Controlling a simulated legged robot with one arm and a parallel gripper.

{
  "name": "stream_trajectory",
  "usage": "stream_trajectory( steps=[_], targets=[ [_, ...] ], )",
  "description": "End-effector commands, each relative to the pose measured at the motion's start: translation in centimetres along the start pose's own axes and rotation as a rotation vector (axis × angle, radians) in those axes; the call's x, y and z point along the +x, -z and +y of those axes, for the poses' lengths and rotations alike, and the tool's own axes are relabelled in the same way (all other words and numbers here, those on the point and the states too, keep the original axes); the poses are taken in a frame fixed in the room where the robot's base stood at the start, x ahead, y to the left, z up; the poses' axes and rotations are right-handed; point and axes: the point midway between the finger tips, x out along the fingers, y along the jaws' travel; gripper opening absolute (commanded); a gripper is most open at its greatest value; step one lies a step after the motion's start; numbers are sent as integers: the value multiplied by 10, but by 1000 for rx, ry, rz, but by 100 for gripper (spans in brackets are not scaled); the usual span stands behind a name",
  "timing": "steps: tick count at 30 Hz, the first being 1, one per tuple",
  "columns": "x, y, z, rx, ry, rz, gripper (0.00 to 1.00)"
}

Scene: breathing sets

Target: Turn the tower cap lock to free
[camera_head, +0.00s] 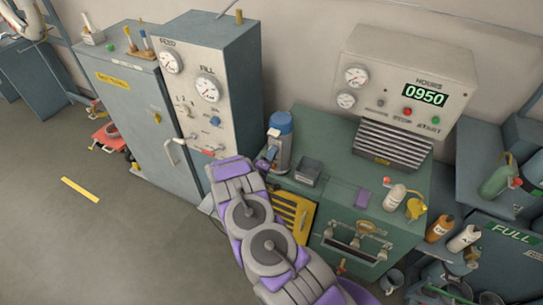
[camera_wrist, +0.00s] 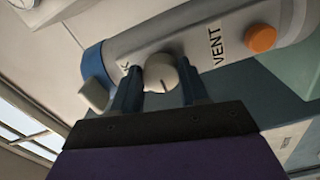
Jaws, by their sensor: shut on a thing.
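The tower (camera_head: 281,147) is a grey upright cylinder with a blue cap (camera_head: 281,122), standing at the back left of the green cabinet. In the wrist view, the tower (camera_wrist: 200,35) lies slanted across the picture, with its blue band (camera_wrist: 94,72) at the left. My gripper (camera_wrist: 160,78) is shut on a round pale knob (camera_wrist: 161,70) on the tower's side, one finger at each side. A slot mark shows on the knob. The label left of it is partly hidden; only a final "K" reads clearly. In the head view, my gripper (camera_head: 266,164) reaches the tower's left side.
A "VENT" label (camera_wrist: 215,47) and an orange button (camera_wrist: 261,39) are on the tower beyond the knob. A small dark box (camera_head: 308,171) stands right of the tower. A tall gauge panel (camera_head: 211,90) is to the left, a compressor (camera_head: 400,95) behind right.

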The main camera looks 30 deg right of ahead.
Motion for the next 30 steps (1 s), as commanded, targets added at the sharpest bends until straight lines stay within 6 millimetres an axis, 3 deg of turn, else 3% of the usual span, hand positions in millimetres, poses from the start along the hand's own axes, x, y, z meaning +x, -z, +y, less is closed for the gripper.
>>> stream_trajectory(
  steps=[17,18,26,30],
  targets=[
    [-1,5,0,-34,1,12,13],
    [-1,5,0,-34,1,12,45],
    [-1,2,1,-33,-1,7,69],
    [-2,1,2,-33,-1,5,69]
  ],
)
